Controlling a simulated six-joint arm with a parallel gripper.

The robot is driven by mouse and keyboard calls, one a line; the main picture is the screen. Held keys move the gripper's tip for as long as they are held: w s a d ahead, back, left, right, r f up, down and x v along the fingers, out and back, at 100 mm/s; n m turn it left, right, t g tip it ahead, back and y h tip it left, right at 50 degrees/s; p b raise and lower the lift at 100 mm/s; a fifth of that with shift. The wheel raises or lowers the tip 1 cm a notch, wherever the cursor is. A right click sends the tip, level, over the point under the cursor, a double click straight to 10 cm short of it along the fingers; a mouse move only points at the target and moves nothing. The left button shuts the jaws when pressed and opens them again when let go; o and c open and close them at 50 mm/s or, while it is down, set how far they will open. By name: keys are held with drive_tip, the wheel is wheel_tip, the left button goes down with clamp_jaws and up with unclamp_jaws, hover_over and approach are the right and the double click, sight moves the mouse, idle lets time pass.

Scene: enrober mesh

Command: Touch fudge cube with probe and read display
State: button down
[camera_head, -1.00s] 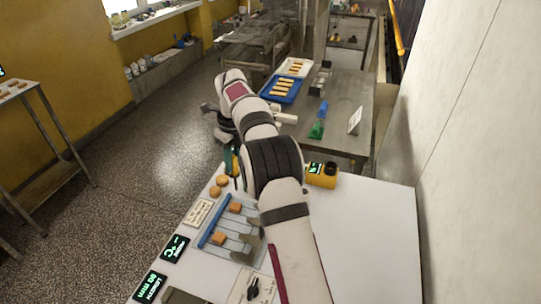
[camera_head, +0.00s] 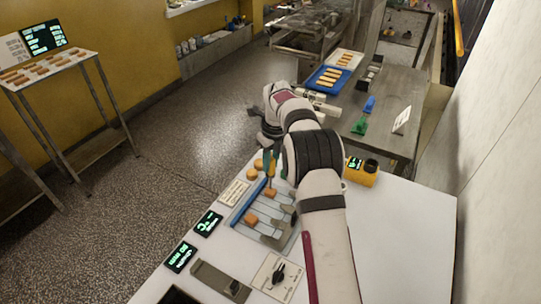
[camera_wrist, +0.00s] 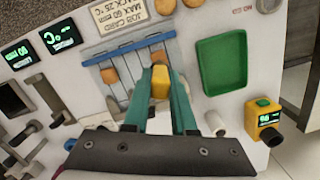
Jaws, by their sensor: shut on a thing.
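My gripper (camera_wrist: 160,92) is shut on a yellow probe handle (camera_wrist: 160,84), held between its two teal fingers. The probe's tip is hidden. Beyond the handle is a rack with a blue bar (camera_wrist: 130,46) and grey slats. One orange-brown fudge cube (camera_wrist: 108,76) lies on the slats, left of my fingers. Another sits just past the handle, partly covered. In the head view the fudge cubes (camera_head: 252,220) and (camera_head: 270,192) lie on the rack. I cannot tell whether the probe touches one. A black display with green figures (camera_wrist: 62,36) shows dashes and a C, upside down.
A second black display (camera_wrist: 18,54) is beside it. A job card (camera_wrist: 118,13), a green tray (camera_wrist: 222,65) and a yellow device with a small screen (camera_wrist: 264,118) are around the rack. The white bench (camera_head: 410,230) is clear at right.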

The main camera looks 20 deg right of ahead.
drive_tip(key=shift+f, duration=0.55)
idle(0.7)
idle(1.5)
drive_tip(key=shift+r, duration=4.05)
